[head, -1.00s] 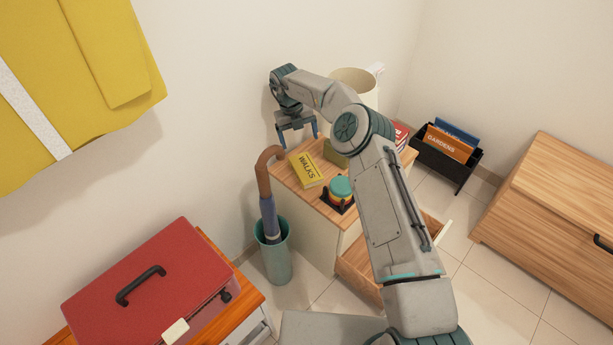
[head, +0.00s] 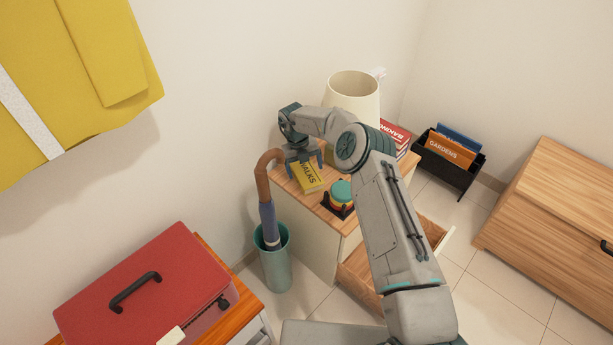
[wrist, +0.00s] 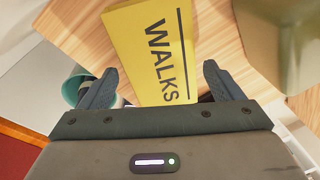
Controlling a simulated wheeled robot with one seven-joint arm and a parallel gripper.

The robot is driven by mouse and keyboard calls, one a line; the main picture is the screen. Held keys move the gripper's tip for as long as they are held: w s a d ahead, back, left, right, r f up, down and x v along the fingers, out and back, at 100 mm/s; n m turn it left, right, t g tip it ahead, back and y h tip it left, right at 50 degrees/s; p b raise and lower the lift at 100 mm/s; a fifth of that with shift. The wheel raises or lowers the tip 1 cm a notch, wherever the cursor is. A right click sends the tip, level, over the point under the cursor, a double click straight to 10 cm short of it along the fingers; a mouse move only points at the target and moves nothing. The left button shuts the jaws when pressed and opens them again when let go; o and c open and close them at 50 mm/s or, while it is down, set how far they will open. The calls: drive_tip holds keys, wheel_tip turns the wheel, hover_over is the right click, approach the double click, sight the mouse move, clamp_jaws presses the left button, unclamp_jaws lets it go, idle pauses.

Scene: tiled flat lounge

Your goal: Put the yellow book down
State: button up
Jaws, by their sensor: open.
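The yellow book (head: 311,184), marked WALKS, lies flat on the wooden top of a small cabinet (head: 328,215). It also shows in the wrist view (wrist: 146,32), on the wood grain. My gripper (head: 304,169) is over the far end of the book in the head view, with its fingers spread. In the wrist view my open gripper (wrist: 160,70) has one finger on each side of the book's width, with a gap on both sides. The book's near end is hidden behind the gripper body. Whether the fingertips reach down to the book's level I cannot tell.
A teal-topped round item (head: 341,191) sits on a dark stand beside the book. A lamp (head: 352,92) and red books (head: 396,132) stand behind. An umbrella handle (head: 262,177) rises beside the cabinet from a teal bin (head: 275,265). A drawer (head: 362,283) is open below.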

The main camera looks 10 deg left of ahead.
drive_tip(key=shift+d+f, duration=0.15)
drive_tip(key=shift+f, duration=0.8)
drive_tip(key=shift+c, duration=0.3)
drive_tip(key=c, duration=0.9)
drive_tip(key=shift+r, duration=0.1)
drive_tip(key=shift+c, duration=0.2)
